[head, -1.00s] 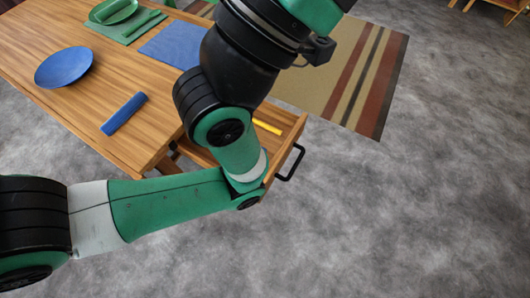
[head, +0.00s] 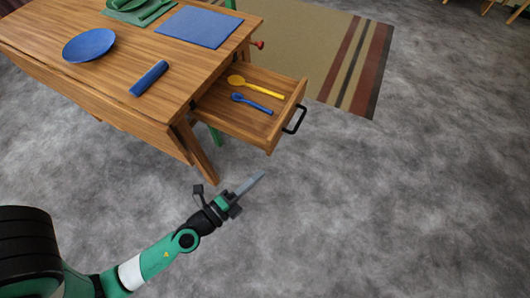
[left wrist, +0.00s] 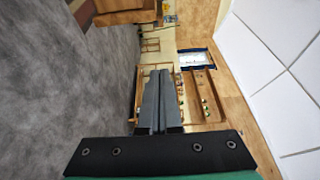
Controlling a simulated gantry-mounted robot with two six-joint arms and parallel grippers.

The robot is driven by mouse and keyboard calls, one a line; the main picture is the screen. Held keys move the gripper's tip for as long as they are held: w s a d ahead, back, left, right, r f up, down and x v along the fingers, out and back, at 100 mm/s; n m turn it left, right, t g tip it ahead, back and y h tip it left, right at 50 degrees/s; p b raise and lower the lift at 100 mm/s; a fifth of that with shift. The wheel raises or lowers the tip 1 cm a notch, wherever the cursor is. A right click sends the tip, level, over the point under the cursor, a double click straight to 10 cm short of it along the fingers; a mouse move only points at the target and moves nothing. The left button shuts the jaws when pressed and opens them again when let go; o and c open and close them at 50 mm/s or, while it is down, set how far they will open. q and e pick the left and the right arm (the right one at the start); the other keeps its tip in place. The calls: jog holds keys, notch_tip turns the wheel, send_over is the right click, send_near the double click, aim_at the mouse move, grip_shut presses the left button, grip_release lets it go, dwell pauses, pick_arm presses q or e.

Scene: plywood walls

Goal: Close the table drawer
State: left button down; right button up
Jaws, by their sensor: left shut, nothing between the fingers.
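The wooden table (head: 75,85) stands at the upper left in the head view. Its drawer (head: 262,127) is pulled out to the right, with a black bar handle (head: 296,120) on its front. A yellow spoon (head: 255,86) and a blue spoon (head: 251,103) lie in the drawer. My left gripper (head: 256,178) is shut and empty, below the drawer front in the picture and apart from it. Its shut fingers also show in the left wrist view (left wrist: 157,100). The drawer cannot be made out in the left wrist view. My right gripper is not in view.
On the table are a blue plate (head: 88,45), a blue rolled napkin (head: 149,78), a blue mat (head: 198,27) and green tableware (head: 133,10). A red knob (head: 258,44) shows beyond the drawer. A striped rug (head: 310,55) lies behind. The grey floor to the right is clear.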

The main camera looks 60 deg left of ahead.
pick_arm(q)
jog(key=p, duration=0.4)
send_over(269, 149)
jog(key=s+d, duration=0.2)
jog(key=shift+w, duration=0.2)
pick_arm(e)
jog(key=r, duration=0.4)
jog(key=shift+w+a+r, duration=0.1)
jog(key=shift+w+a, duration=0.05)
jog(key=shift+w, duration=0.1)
